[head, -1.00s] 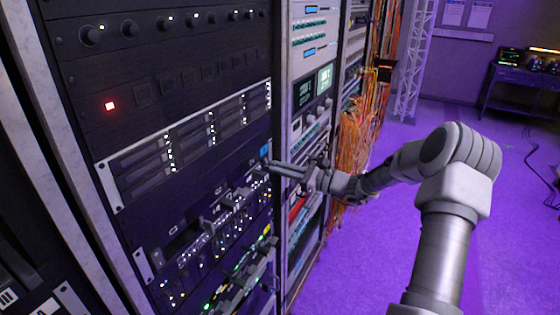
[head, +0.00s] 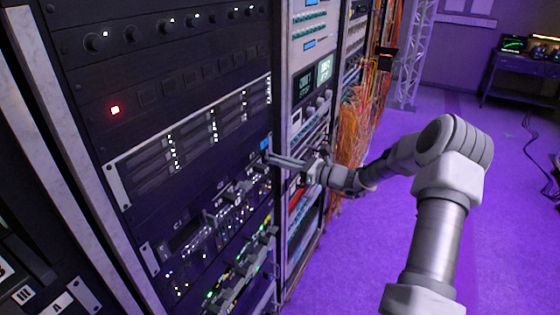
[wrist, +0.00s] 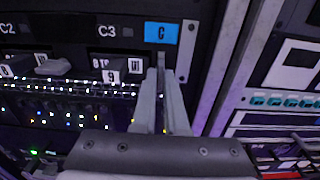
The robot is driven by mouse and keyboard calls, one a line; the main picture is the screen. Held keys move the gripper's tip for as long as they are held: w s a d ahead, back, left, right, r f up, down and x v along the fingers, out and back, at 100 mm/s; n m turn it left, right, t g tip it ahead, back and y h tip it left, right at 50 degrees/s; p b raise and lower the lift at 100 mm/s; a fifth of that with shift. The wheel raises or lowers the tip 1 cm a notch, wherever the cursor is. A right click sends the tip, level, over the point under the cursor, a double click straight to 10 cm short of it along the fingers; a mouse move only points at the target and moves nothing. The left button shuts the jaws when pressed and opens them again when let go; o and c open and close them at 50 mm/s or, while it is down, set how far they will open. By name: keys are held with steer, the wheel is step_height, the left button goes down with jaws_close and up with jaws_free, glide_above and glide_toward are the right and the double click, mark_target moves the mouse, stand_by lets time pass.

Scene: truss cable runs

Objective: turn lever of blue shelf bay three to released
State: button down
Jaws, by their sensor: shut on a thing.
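The blue shelf is marked by a blue plate with the letter C (wrist: 161,33) at its right end. The same blue plate shows small in the head view (head: 265,144). To its left in the wrist view is the label C3 (wrist: 108,31), with a dark recess and small white marks below it. My gripper (wrist: 161,88) is just below the blue plate, its fingers shut on a thin grey piece, the bay three lever (wrist: 160,60). The fingers hide most of the lever, so its exact angle cannot be told. In the head view my gripper (head: 270,160) reaches the shelf from the right.
Another grey lever (wrist: 52,66) sits below the C2 label, left of my gripper. A pale rack post (wrist: 222,70) stands close on the right. Orange cables (head: 356,125) hang further along the racks. The purple floor (head: 375,260) is open beside the racks.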

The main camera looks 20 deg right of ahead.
steer(key=shift+f, duration=0.1)
steer(key=c, duration=0.9)
jaws_free()
steer(key=shift+c, duration=0.2)
steer(key=b+v, duration=0.1)
steer(key=v, duration=1.6)
steer(key=shift+s+b, duration=0.2)
steer(key=shift+b, duration=0.2)
steer(key=shift+d, duration=0.1)
